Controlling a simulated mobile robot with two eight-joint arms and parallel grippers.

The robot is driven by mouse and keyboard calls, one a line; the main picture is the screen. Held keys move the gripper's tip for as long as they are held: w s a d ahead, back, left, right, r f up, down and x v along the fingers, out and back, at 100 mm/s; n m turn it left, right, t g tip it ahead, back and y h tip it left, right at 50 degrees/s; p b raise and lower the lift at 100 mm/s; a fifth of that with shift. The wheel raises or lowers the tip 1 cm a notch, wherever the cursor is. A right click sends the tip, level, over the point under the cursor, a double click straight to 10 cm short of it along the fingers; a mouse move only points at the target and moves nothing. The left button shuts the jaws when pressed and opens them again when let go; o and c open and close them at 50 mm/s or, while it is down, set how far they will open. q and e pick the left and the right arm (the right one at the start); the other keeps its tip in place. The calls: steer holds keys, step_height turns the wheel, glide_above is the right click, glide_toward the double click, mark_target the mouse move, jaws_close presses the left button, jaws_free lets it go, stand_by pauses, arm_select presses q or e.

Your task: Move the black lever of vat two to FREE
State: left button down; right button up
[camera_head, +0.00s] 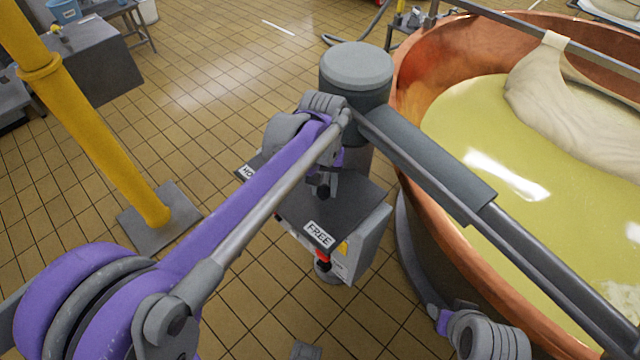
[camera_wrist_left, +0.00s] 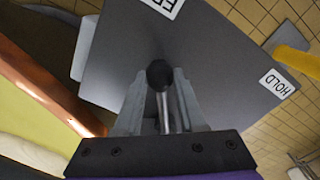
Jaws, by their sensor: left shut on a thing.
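The black lever has a round black knob (camera_wrist_left: 159,75) on a metal rod, seen in the left wrist view. In the head view, the knob (camera_head: 323,192) shows over a dark grey plate (camera_head: 345,196). The FREE label (camera_head: 319,233) is at the plate's near edge; the HOLD label (camera_head: 246,172) is at its left corner, partly hidden by my arm. HOLD also shows in the left wrist view (camera_wrist_left: 277,83). My left gripper (camera_wrist_left: 161,100) is shut on the lever, its fingers on either side of the rod. My right gripper is not in view.
A copper vat (camera_head: 408,75) with yellow liquid stands right of the plate. A grey post (camera_head: 357,75) stands behind the plate; a dark bar (camera_head: 430,160) runs rightward over the vat. A yellow pole (camera_head: 100,130) stands at left. Tiled floor between is clear.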

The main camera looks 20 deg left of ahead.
mark_target(324, 187)
arm_select(q)
steer(key=shift+d, duration=0.1)
stand_by(0.3)
steer(key=c, duration=0.5)
jaws_free()
steer(key=shift+r, duration=0.15)
step_height(324, 187, up, 11)
steer(key=p, duration=0.1)
steer(key=shift+f, duration=0.2)
steer(key=s+a+f+m+t+p, duration=0.1)
steer(key=s+f, duration=0.3)
steer(key=s, duration=0.4)
steer(key=s+a+f+t+p, duration=0.3)
steer(key=s+f+t, duration=0.1)
steer(key=s, duration=0.5)
steer(key=shift+s+a+f+m, duration=0.3)
steer(key=shift+a+f+m, duration=0.1)
steer(key=shift+f, duration=0.3)
